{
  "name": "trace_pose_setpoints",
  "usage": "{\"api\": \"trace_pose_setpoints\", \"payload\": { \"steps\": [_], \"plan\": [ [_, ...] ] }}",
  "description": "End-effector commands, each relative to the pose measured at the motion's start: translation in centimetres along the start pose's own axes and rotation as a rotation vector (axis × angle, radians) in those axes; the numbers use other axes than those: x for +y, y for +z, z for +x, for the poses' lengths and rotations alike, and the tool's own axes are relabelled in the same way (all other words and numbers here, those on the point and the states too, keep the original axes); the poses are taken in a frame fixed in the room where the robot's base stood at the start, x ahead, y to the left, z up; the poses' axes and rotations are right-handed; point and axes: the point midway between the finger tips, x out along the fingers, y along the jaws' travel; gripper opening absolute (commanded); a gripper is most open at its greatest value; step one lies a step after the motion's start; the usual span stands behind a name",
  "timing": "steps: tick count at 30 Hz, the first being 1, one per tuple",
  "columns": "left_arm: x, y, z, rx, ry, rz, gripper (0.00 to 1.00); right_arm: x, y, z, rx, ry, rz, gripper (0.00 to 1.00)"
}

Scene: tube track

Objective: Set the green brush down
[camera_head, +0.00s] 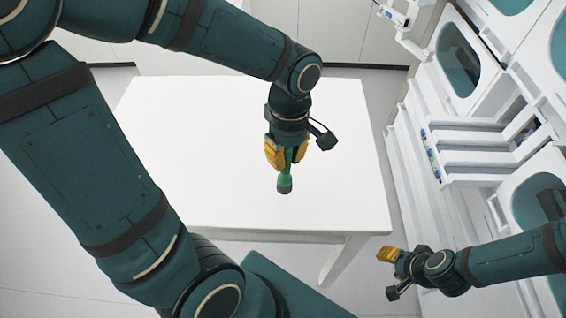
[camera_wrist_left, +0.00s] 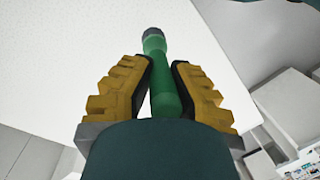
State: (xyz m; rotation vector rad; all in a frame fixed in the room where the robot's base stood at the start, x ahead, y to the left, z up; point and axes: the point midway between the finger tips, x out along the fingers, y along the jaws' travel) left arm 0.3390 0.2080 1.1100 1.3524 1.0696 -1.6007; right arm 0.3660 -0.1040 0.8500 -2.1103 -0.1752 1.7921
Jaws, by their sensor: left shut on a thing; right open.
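The green brush (camera_head: 286,177) has a green handle and a dark grey end. My left gripper (camera_head: 285,155) is shut on it and holds it over the white table (camera_head: 190,160), dark end toward the front of the table. In the left wrist view the brush (camera_wrist_left: 159,75) runs up between the yellow fingers of my left gripper (camera_wrist_left: 160,90), its dark end farthest out. I cannot tell whether it touches the table top. My right gripper (camera_head: 388,255) is open and empty, off the table's front right corner.
The table top is otherwise bare, with free room all around the brush. A white shelf unit (camera_head: 480,150) with small blue and dark items stands to the right. White panels with rounded windows (camera_head: 458,58) line the right wall.

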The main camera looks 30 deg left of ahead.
Motion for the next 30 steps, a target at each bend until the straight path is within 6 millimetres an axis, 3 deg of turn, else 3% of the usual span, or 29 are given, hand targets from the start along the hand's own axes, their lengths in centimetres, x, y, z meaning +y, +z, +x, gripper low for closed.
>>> {"api": "trace_pose_setpoints", "payload": {
  "steps": [9, 20, 21, 23, 30],
  "plan": [
    [0.4, -0.3, 3.6, -0.001, -0.002, -0.002, 0.00, 0.2, 0.1, 0.7, 0.000, 0.002, 0.000, 0.47],
    [0.5, -0.3, 3.9, -0.001, 0.000, -0.002, 0.00, 0.3, 0.1, 0.9, 0.000, 0.002, 0.000, 0.47],
    [0.5, -0.3, 3.9, -0.001, 0.000, -0.002, 0.25, 0.3, 0.1, 0.9, 0.000, 0.002, -0.001, 0.47],
    [0.5, -0.3, 3.9, -0.001, 0.000, -0.002, 0.40, 0.3, 0.1, 0.9, 0.000, 0.002, 0.000, 0.47],
    [0.5, -0.3, 3.9, -0.001, 0.000, -0.002, 0.40, 0.3, 0.1, 0.9, 0.001, 0.002, 0.000, 0.47]
  ]
}}
